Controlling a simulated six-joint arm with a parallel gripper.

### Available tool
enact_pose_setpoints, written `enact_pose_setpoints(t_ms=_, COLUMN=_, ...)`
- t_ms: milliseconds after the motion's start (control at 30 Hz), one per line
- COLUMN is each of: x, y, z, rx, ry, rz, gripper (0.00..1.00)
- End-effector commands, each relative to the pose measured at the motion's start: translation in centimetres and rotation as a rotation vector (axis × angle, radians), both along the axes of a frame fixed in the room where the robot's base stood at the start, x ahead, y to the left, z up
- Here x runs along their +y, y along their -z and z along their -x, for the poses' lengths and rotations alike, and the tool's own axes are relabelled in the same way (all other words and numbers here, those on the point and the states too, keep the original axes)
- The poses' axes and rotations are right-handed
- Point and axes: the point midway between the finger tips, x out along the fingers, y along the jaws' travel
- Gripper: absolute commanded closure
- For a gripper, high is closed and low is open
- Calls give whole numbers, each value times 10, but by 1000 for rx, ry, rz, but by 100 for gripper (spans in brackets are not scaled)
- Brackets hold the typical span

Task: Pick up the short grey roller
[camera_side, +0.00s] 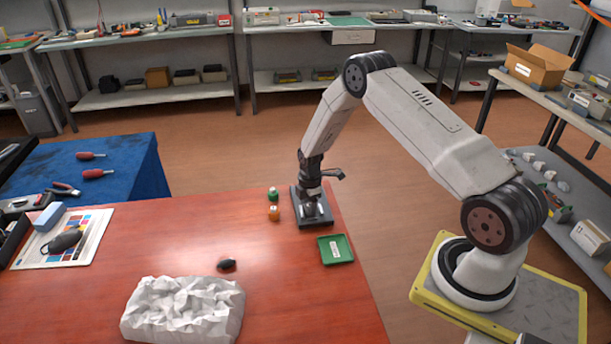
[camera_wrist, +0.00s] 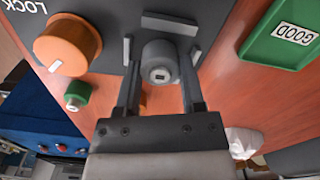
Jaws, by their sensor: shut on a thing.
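The short grey roller (camera_wrist: 160,63) stands between the two fingers of my gripper (camera_wrist: 160,75) in the wrist view, its round end with a small dark square facing the camera. My gripper is shut on it. In the side view my gripper (camera_side: 311,197) points down over the black plate (camera_side: 318,221) at the table's right part; the roller is mostly hidden by the gripper there. Short light-grey bars (camera_wrist: 171,24) on the plate surround the roller. I cannot tell whether the roller still touches the plate.
A green tray (camera_side: 335,250), labelled GOOD in the wrist view (camera_wrist: 283,33), lies in front. Crumpled white material (camera_side: 184,309) and a dark rounded object (camera_side: 227,265) lie farther left.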

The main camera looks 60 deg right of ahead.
Motion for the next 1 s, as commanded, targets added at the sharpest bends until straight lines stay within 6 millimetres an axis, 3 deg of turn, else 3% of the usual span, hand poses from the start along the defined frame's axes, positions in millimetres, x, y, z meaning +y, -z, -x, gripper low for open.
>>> enact_pose_setpoints(t_ms=267, x=0, y=-7, z=-1, rx=-1, ry=0, rz=0, gripper=100)
enact_pose_setpoints(t_ms=533, x=0, y=-33, z=0, rx=-1, ry=0, rz=0, gripper=100)
enact_pose_setpoints(t_ms=1000, x=15, y=-85, z=43, rx=1, ry=0, rz=0, gripper=100)
